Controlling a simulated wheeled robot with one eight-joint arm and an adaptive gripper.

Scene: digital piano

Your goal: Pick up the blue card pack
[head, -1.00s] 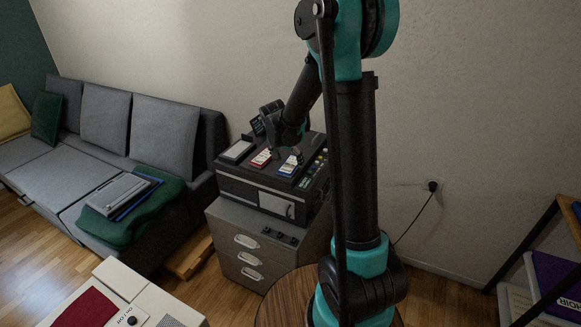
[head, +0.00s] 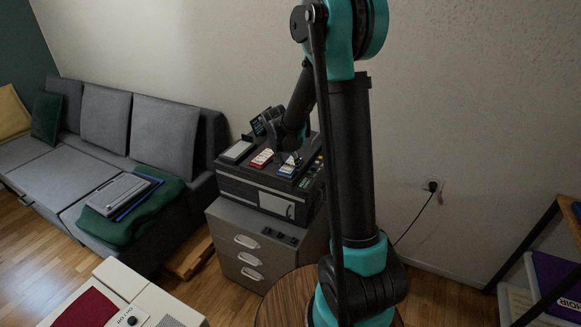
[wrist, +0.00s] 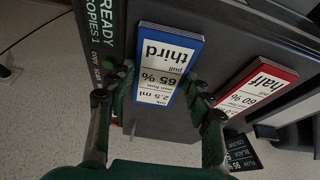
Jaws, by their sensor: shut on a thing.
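The blue card pack (wrist: 168,62) has a white label that reads upside down in the wrist view, with "third" and "65 %". In the head view the blue card pack (head: 287,170) is on top of the dark machine, partly under my gripper (head: 291,158). In the wrist view my gripper (wrist: 158,88) has one fingertip at each side of the pack and is shut on it. I cannot tell whether the pack is clear of the surface below.
A red card pack (wrist: 256,90) marked "half" lies beside the blue one; it also shows in the head view (head: 262,158). The dark machine (head: 255,193) stands on a grey drawer cabinet (head: 250,245). A grey sofa (head: 75,160) is at left.

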